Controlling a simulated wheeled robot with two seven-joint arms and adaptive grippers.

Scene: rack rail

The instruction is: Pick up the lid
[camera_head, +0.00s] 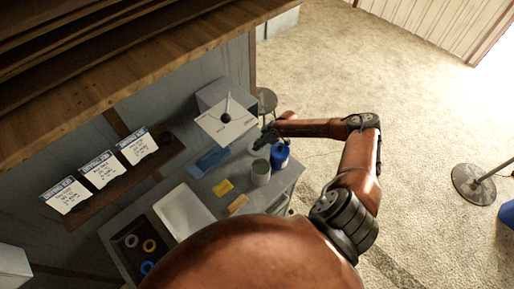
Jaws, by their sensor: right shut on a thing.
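My right gripper (265,138) is small and dark in the view, at the end of my copper-coloured right arm, over the back right part of the table. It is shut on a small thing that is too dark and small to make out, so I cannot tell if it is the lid. Just below it in the picture stand an open-looking grey can (260,173) and a blue container (280,155). I cannot make out a separate lid elsewhere. My left gripper is not in view.
The grey table (285,183) also bears a white tray (184,212), a blue flat piece (208,160), a yellow card (223,188) and a dark tray with rings (128,240). A grey box (217,90) stands behind. Wooden shelving (150,75) overhangs the left.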

